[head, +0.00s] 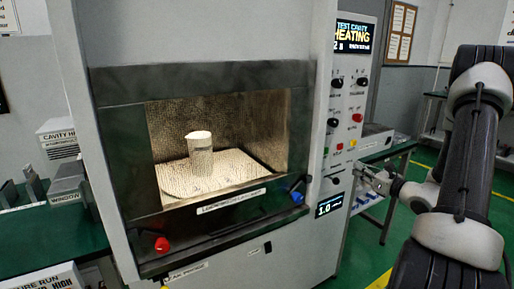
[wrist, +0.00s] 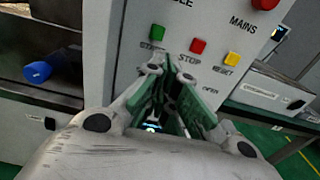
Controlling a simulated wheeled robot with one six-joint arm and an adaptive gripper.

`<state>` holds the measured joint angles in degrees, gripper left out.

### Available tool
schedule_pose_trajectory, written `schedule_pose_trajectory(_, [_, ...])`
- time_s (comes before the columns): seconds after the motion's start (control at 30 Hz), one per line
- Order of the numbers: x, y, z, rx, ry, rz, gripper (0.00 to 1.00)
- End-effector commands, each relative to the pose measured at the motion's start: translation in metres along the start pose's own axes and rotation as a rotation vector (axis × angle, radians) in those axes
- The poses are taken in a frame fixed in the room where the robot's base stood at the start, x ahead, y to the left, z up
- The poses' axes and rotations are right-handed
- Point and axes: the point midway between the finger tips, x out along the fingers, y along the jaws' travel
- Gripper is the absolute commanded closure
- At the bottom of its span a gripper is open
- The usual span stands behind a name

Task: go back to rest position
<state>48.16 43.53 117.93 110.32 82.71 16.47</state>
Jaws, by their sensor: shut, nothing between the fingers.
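My gripper (head: 364,177) is shut and empty, close to the right side of the machine's control panel in the head view. In the wrist view my gripper (wrist: 166,74) points at the panel, just below the green START button (wrist: 157,32), the red STOP button (wrist: 197,45) and the yellow RESET button (wrist: 232,58). I cannot tell whether the fingertips touch the panel. The microwave generator (head: 220,75) has a lit cavity with a pale cylinder (head: 200,155) upright on a light plate (head: 240,170). Its upper display (head: 353,36) reads HEATING.
A blue knob (head: 297,197) and a red knob (head: 161,244) sit below the cavity window. A green-topped bench (head: 35,240) stands at left, with boxes on it. Another bench (head: 385,151) stands behind my gripper. Open green floor (head: 400,230) shows at right.

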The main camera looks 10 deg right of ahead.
Motion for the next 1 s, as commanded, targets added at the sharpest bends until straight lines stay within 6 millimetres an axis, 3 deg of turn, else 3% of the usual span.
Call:
schedule_pose_trajectory(0.17, [-0.019,0.04,-0.032,-0.063,0.116,0.151,1.0])
schedule_pose_trajectory(0.27, [-0.046,0.08,-0.048,-0.122,0.202,0.306,1.0])
schedule_pose_trajectory(0.43, [-0.103,0.152,-0.039,-0.364,0.334,0.665,1.0])
schedule_pose_trajectory(0.6, [-0.166,0.198,-0.016,-0.708,0.434,1.044,1.0])
schedule_pose_trajectory(0.8, [-0.229,0.209,0.023,-1.204,0.519,1.446,1.0])
schedule_pose_trajectory(1.0, [-0.258,0.202,0.074,-1.712,0.564,1.694,1.0])
